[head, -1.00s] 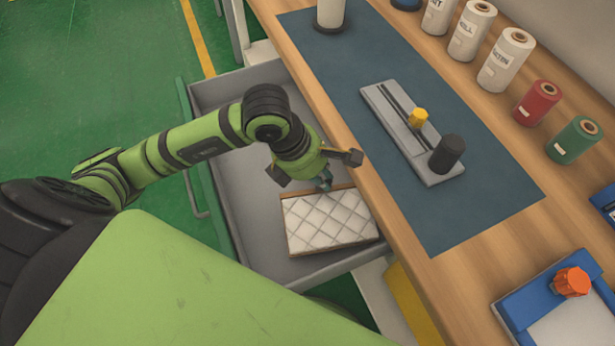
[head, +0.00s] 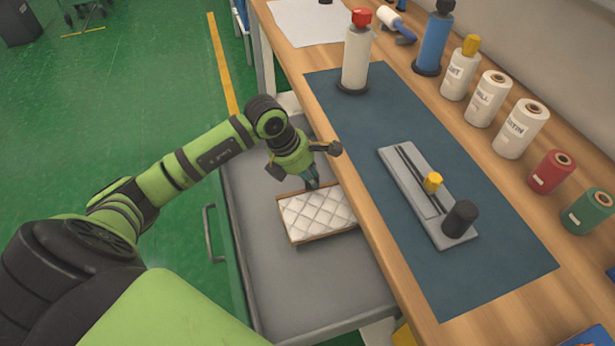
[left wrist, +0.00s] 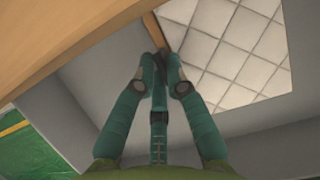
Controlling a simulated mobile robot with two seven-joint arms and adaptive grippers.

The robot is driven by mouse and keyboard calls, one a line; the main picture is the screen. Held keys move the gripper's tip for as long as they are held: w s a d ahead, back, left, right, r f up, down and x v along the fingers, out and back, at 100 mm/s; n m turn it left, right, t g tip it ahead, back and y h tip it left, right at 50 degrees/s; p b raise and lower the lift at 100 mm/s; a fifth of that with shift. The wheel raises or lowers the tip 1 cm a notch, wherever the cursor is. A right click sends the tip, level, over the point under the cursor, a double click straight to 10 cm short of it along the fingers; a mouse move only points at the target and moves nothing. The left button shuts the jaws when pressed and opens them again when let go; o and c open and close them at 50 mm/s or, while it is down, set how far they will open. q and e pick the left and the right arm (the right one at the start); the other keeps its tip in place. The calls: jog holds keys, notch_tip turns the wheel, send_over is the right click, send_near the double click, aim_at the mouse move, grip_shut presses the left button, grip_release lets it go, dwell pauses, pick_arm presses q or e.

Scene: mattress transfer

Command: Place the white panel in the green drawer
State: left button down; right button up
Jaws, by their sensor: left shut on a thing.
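The white quilted panel (head: 318,214) with a brown edge is inside the open green-fronted drawer (head: 285,280), near the workbench side. In the left wrist view the panel (left wrist: 235,50) fills the upper right, with its brown edge by my fingertips. My left gripper (head: 313,184) is shut on the panel's edge, and its fingers (left wrist: 163,68) meet there in the left wrist view. I cannot tell whether the panel rests on the drawer floor or hangs just above it. My right gripper is not in view.
The wooden workbench (head: 350,205) overhangs the drawer's right side. On its blue mat (head: 370,120) are a grey fixture (head: 415,190) and a white bottle (head: 356,60). Several thread spools (head: 520,130) stand behind. The drawer's near floor is bare, and the green floor (head: 120,110) at left is clear.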

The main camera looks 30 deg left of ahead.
pick_arm(q)
jog(key=shift+w+a, duration=0.25)
jog(key=shift+w+a+f+p, duration=0.15)
jog(key=shift+f+p, duration=0.1)
jog(key=shift+f, duration=0.35)
jog(key=shift+w+a+f+p, duration=0.1)
jog(key=shift+a+f+p, duration=0.1)
jog(key=shift+f, duration=0.9)
jog(key=shift+f, duration=0.1)
jog(key=c, duration=1.3)
grip_release()
jog(key=b+v, duration=0.1)
jog(key=v, duration=1.1)
jog(key=shift+s, duration=0.1)
